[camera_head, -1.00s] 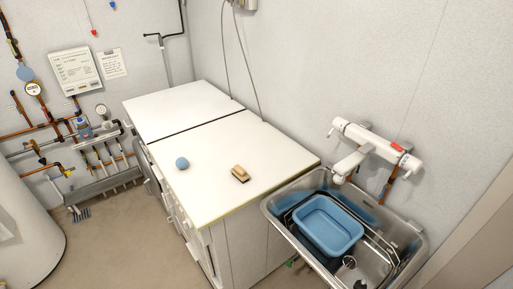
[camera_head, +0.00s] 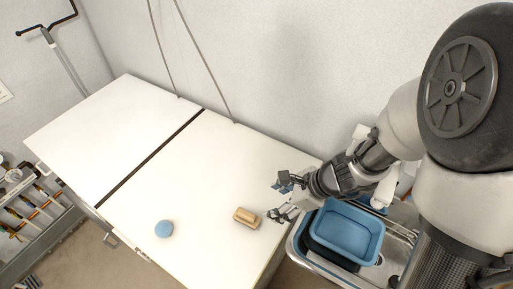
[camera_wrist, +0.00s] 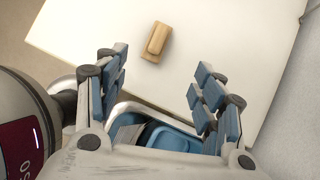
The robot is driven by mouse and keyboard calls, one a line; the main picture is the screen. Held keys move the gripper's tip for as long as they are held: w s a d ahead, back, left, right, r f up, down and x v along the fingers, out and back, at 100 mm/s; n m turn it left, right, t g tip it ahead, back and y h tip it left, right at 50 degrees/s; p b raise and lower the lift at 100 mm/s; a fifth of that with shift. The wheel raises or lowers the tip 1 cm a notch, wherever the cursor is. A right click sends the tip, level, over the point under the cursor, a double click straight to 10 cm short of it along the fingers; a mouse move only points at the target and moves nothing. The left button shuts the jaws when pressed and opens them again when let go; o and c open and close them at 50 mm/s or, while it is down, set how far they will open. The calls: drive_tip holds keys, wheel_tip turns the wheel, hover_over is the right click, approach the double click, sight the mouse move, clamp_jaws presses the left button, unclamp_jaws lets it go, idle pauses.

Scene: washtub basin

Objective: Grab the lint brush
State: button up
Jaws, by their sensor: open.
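The lint brush (camera_head: 246,217), a small block with a tan wooden body, lies on the white worktop (camera_head: 190,170) near its front right edge. It also shows in the wrist view (camera_wrist: 156,42), beyond the fingertips and a little left of the middle. My gripper (camera_head: 280,198) is open and empty, just right of the brush and near the basin side of the worktop. In the wrist view my gripper's blue-padded fingers (camera_wrist: 161,75) stand wide apart, with the brush ahead of the gap and not touched.
A blue ball-like object (camera_head: 164,228) lies on the worktop left of the brush. A blue tub (camera_head: 347,236) sits in the steel sink basin (camera_head: 300,246) below my arm. The back wall rises behind the worktop. The worktop's left part is clear.

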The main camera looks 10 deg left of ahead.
drive_tip(key=b, duration=0.5)
approach(247, 213)
drive_tip(key=shift+m, duration=0.4)
drive_tip(key=x, duration=0.4)
drive_tip(key=shift+s+d+f, duration=0.1)
drive_tip(key=shift+f, duration=0.4)
drive_tip(key=shift+a+b+x, duration=0.25)
drive_tip(key=shift+b+x, duration=0.95)
drive_tip(key=shift+x, duration=1.55)
drive_tip(key=shift+r, duration=0.15)
drive_tip(key=shift+c, duration=0.5)
drive_tip(key=c, duration=1.2)
drive_tip(key=shift+o, duration=0.2)
drive_tip(key=shift+r, duration=0.15)
